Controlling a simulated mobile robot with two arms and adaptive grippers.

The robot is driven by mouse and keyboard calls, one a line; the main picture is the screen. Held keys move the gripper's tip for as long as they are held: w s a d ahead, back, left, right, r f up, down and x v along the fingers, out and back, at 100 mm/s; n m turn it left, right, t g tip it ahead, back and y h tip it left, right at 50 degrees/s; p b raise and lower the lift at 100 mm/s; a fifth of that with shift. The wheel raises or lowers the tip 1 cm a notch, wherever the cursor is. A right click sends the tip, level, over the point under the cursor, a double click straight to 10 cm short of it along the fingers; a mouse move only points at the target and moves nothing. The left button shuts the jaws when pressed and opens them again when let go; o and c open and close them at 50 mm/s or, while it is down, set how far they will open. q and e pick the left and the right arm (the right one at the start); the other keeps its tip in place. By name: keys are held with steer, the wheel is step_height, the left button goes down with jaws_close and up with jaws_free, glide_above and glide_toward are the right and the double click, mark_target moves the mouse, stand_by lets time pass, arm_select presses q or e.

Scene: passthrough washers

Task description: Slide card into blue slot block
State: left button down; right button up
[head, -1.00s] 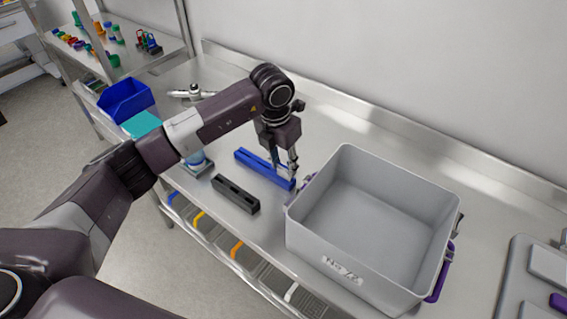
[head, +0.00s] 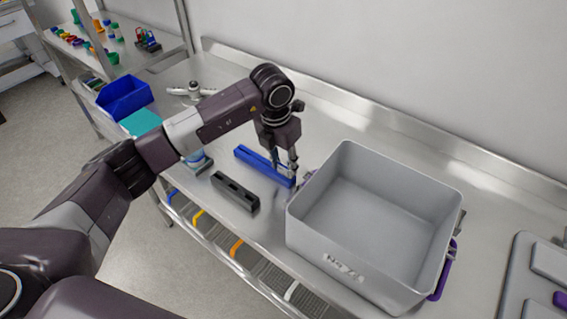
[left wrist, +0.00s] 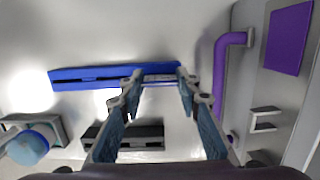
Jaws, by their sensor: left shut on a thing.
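The blue slot block (head: 250,158) lies on the steel bench, left of the grey bin. In the left wrist view the block (left wrist: 80,77) shows a long dark slot. My left gripper (head: 286,174) points down at the block's right end. In the left wrist view its fingertips (left wrist: 159,77) are set apart, shut on a thin, pale card (left wrist: 160,82) seen nearly edge-on between them. The card overlaps the block's right end in that view; I cannot tell whether it is in the slot. My right gripper is not in view.
A black slotted block (head: 235,192) lies in front of the blue one. A grey bin (head: 330,240) with purple handles stands close on the right. A blue open bin (head: 125,98) is at the left.

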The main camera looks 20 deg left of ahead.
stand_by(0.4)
arm_select(q)
steer(key=c, duration=1.4)
jaws_free()
steer(key=shift+o, duration=0.8)
steer(key=o, duration=0.4)
steer(key=shift+r, duration=0.1)
step_height(320, 180, up, 7)
steer(key=p, duration=0.3)
steer(key=shift+p, duration=0.35)
